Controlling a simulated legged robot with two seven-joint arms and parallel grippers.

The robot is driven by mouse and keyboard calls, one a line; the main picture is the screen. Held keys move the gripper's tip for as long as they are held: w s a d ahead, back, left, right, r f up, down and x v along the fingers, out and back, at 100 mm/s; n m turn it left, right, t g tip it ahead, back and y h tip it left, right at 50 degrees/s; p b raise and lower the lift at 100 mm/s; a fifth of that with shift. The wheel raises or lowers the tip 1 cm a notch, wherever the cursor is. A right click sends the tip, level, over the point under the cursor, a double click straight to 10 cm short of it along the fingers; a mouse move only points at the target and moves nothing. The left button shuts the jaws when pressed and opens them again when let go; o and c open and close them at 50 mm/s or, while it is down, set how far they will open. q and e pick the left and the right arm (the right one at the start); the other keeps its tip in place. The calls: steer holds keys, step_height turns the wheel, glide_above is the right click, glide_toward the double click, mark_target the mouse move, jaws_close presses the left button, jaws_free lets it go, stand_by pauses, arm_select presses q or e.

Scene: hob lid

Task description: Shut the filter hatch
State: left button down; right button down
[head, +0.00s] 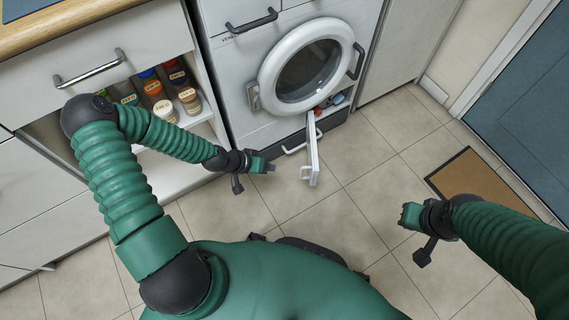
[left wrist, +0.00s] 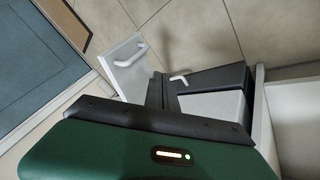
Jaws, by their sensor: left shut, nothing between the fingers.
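The filter hatch (head: 313,150) is a narrow white flap with a small white handle at its lower end. It stands open, swung out from the dark lower front of the washing machine (head: 240,90). In the left wrist view the hatch (left wrist: 128,68) shows its white face and handle. My left gripper (head: 271,167) is shut and empty, left of the hatch and apart from it. My right gripper (head: 404,215) is well to the right, above the floor, apart from the hatch; its finger gap is not clear.
The round washer door (head: 343,34) is closed. Small red and blue items (head: 332,103) show near the hatch opening. An open cupboard with several spice jars (head: 165,110) is at the left. A brown mat (head: 478,176) lies at the right. The tiled floor (head: 345,220) between my grippers is clear.

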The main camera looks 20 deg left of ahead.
arm_select(q)
steer(key=w+d+f+b, duration=0.4)
steer(key=d+f+b, duration=0.3)
steer(key=shift+w, duration=0.25)
steer(key=shift+d, duration=0.2)
